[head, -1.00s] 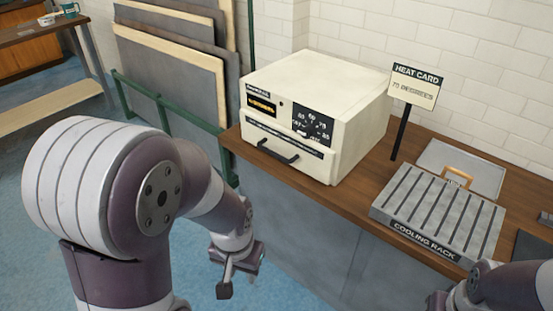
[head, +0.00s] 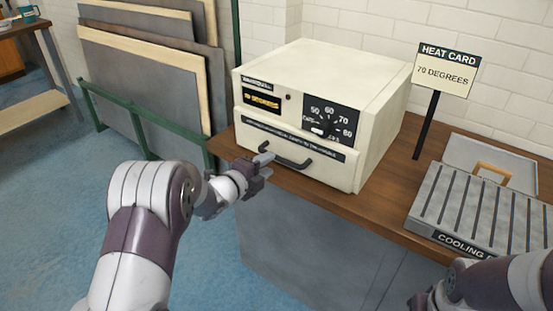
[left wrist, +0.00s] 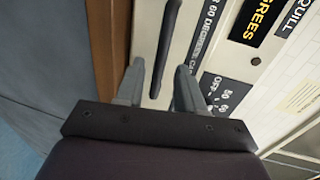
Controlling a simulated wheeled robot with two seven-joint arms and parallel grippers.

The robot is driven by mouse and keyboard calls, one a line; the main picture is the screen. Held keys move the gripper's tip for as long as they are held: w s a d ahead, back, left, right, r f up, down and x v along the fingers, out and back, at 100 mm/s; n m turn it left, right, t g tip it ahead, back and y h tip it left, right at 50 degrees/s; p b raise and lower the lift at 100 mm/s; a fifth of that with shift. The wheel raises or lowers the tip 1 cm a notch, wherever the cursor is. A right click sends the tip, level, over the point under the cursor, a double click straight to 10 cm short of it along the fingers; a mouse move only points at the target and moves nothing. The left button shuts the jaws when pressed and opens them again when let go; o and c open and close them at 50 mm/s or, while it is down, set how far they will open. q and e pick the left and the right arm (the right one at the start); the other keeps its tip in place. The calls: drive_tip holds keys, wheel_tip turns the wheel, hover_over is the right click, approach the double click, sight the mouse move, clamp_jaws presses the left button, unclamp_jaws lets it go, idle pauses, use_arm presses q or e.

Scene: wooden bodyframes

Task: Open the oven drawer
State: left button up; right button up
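The cream oven (head: 318,95) stands on the wooden counter. Its drawer (head: 268,129) is the lower front panel and sits flush with the body, shut. A dark bar handle (head: 286,157) runs along the drawer front. My left gripper (head: 266,162) is at the handle's left end, in front of the drawer.
A heat card (head: 446,72) reading 70 degrees stands right of the oven. A slotted cooling rack (head: 475,210) and a grey tray (head: 495,160) are on the counter (head: 385,205) further right. Panels in a green rack (head: 140,70) lean at the left. Floor before the counter is clear.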

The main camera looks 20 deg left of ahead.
sight(278, 157)
use_arm(q)
drive_tip(key=x, duration=0.4)
drive_tip(key=shift+w+d, duration=0.3)
drive_tip(key=shift+w+d+f, duration=0.1)
drive_tip(key=shift+w+f, duration=0.05)
drive_tip(key=shift+w, duration=0.4)
clamp_jaws()
drive_tip(key=shift+s, duration=0.2)
